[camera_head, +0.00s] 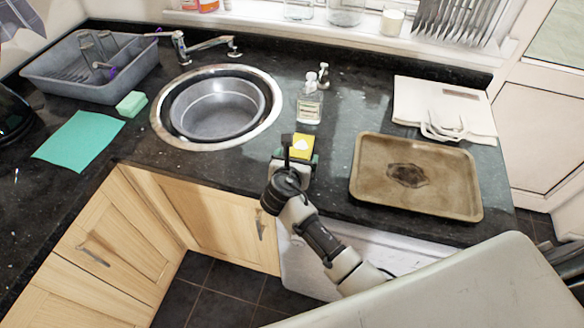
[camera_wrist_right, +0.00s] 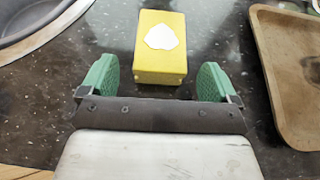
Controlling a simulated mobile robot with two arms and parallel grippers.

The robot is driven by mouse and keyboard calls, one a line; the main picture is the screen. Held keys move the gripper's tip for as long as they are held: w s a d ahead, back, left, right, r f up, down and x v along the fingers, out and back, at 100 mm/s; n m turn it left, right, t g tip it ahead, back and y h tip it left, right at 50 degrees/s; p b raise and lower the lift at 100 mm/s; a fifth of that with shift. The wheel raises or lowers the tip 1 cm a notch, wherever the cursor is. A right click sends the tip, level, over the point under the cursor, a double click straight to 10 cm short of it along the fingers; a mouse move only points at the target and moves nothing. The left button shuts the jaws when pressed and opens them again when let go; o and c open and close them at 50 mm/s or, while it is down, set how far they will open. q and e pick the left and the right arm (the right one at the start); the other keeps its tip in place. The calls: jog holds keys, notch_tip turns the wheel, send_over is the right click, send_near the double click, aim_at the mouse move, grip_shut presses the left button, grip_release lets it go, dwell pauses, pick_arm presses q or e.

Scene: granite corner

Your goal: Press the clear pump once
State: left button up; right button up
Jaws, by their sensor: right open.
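A clear pump bottle (camera_head: 309,108) with a pale top stands on the dark counter, right of the sink. My right gripper (camera_head: 294,158) is below it in the head view, apart from it. A yellow block like a sponge (camera_head: 303,142), with a white patch on top, lies between bottle and gripper. In the right wrist view my right gripper (camera_wrist_right: 156,82) is open with green finger pads. The yellow block (camera_wrist_right: 160,64) lies ahead, its near end between the pads with gaps on both sides. The bottle is outside the wrist view. My left gripper is not in view.
A round sink (camera_head: 156,118) holds a metal bowl (camera_head: 215,105). A brown baking tray (camera_head: 440,205) lies right of my gripper. A small metal fitting (camera_head: 324,76) stands close behind the bottle. A folded cloth (camera_head: 420,98) lies at the back right.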

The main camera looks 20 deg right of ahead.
jog(key=v, duration=0.7)
jog(key=shift+s+a+r, duration=0.1)
jog(key=shift+s, duration=0.15)
jog(key=shift+s, duration=0.1)
